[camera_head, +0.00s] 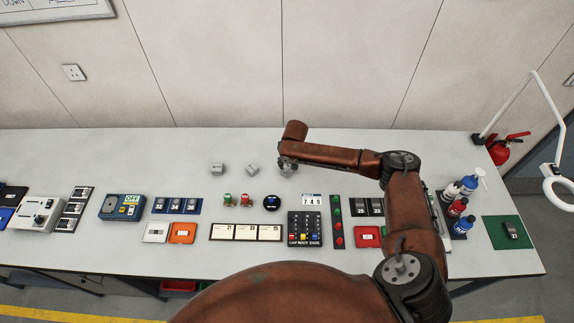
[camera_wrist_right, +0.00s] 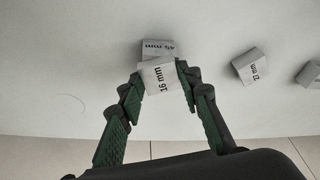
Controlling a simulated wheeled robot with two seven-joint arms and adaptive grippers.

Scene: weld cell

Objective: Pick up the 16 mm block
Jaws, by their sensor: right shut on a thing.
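The 16 mm block (camera_wrist_right: 158,78) is a small pale grey block with dark print. It is between the fingertips of my right gripper (camera_wrist_right: 160,75) in the right wrist view, and the fingers are shut on it. In the head view my right gripper (camera_head: 288,165) is over the back part of the table, and it largely hides the block there. My left gripper is not in view.
Two more grey blocks, a left one (camera_head: 217,169) and a tilted one (camera_head: 252,168), lie left of my right gripper. The front of the table (camera_head: 370,284) carries switches, labels and a button panel (camera_head: 304,227). Bottles (camera_head: 457,208) stand at right. The back strip is mostly clear.

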